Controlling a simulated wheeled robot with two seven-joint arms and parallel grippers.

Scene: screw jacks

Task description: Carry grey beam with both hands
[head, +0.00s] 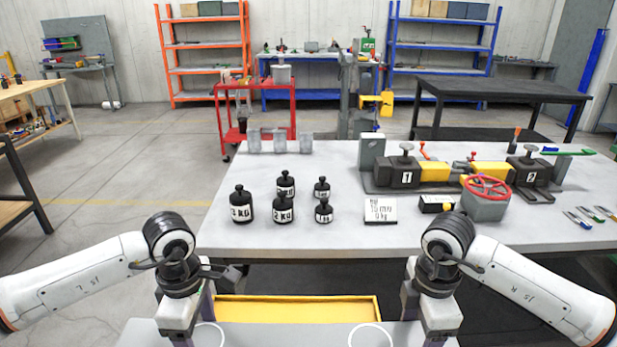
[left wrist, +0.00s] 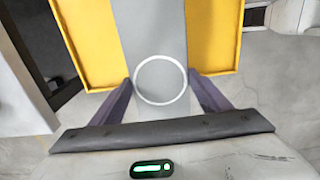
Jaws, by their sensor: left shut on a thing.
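The grey beam (head: 290,335) runs across the bottom of the head view, with a white ring marked near each end. In the left wrist view the beam (left wrist: 155,35) passes between the purple fingers of my left gripper (left wrist: 161,98), with a white ring on it. My left gripper (head: 197,322) is shut on the beam near its left end. My right gripper (head: 420,322) is at the beam's right end, with a purple finger on its far side and another on its near side. Whether those fingers press on it cannot be told.
A yellow tray (head: 297,298) lies just beyond and below the beam. Beyond it stands a grey table (head: 350,232) with black weights (head: 283,207), a printed card (head: 380,210), a screw-jack rig (head: 440,174) and a red handwheel (head: 486,187). Open floor lies left of the table.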

